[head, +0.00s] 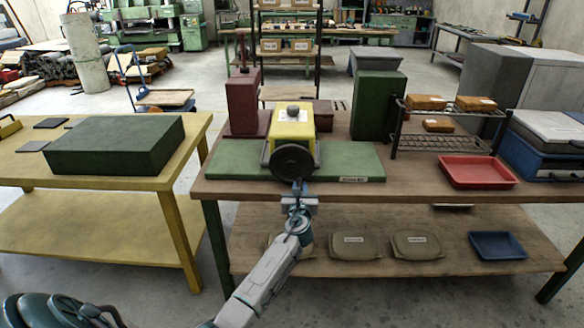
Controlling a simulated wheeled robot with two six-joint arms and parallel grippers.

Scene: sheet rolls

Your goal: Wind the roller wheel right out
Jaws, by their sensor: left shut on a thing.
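The dark round roller wheel (291,160) is on the front of a yellow machine (293,126) with a knob on top. The machine stands on a green base plate (225,160) on the brown workbench. My left gripper (299,188) is at the lower edge of the wheel, at the bench's front edge, and is shut on the wheel's lower part. The fingers hide what they grip, so I cannot tell rim from handle. My right gripper is not in view.
A maroon block (242,104) and a green block (378,106) stand behind the base plate. To the right are a wire rack (440,143), a red tray (478,184) and a blue case (545,150). A yellow table (180,150) with a green block is at left.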

